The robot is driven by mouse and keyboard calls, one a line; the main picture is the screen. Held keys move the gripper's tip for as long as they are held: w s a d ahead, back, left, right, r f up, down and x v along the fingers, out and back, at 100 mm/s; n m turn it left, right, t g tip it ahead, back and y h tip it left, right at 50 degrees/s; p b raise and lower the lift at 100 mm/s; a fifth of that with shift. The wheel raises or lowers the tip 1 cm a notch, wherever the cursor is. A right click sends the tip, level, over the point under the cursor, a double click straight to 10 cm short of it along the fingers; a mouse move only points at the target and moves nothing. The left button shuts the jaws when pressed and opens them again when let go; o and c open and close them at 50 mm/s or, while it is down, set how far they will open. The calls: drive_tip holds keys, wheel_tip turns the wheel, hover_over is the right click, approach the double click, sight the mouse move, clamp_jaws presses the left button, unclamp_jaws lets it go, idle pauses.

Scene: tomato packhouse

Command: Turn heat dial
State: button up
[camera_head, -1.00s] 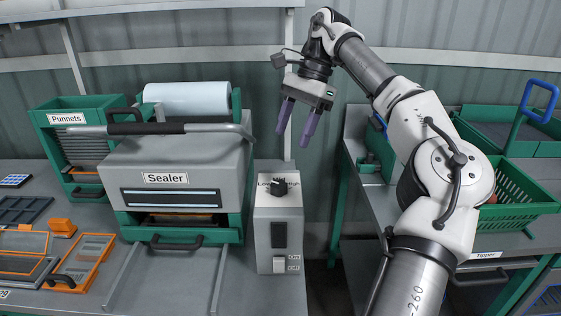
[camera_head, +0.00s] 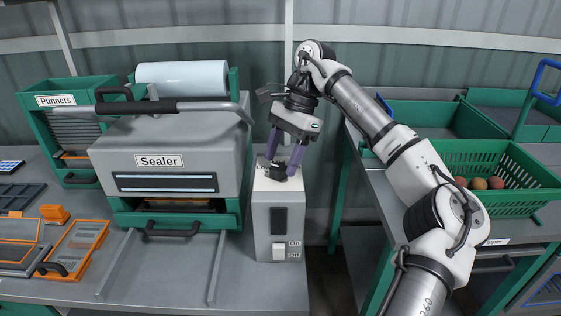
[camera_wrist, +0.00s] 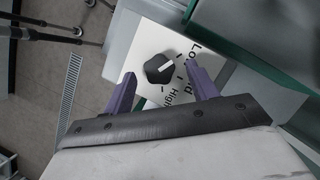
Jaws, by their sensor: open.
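The heat dial is a black knob (camera_head: 279,174) on top of the pale grey control box (camera_head: 261,222) beside the sealer. In the wrist view the dial (camera_wrist: 158,71) has a white pointer mark and stands on a white plate lettered with "Lo" and "High"; part of the lettering is hidden by a finger. My gripper (camera_head: 282,164) points down over the box with its purple fingers spread. In the wrist view my gripper (camera_wrist: 160,71) has one fingertip on each side of the dial, with gaps showing. I cannot tell how far down the fingertips reach.
The sealer (camera_head: 160,160) with its long handle stands left of the box. An on/off switch (camera_head: 279,250) is on the box's front. A green crate (camera_head: 450,165) with tomatoes stands on the right bench. A gap separates the two benches.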

drive_tip(key=shift+x, duration=0.75)
drive_tip(key=c, duration=1)
drive_tip(key=shift+m, duration=0.3)
drive_tip(key=m+t+b, duration=0.1)
drive_tip(key=m, duration=0.1)
drive_tip(key=m+t+b, duration=0.1)
drive_tip(key=m+b, duration=0.1)
drive_tip(key=shift+s+d+f+m+y, duration=0.1)
drive_tip(key=shift+d+m+y, duration=0.05)
drive_tip(key=shift+m+y, duration=0.2)
drive_tip(key=m+b, duration=0.1)
drive_tip(key=m, duration=0.1)
drive_tip(key=m+t+b, duration=0.1)
drive_tip(key=m+b, duration=0.1)
drive_tip(key=shift+s+t, duration=0.1)
drive_tip(key=shift+t, duration=0.2)
drive_tip(key=shift+m+t+b, duration=0.4)
drive_tip(key=shift+m+b, duration=0.2)
drive_tip(key=shift+m, duration=0.55)
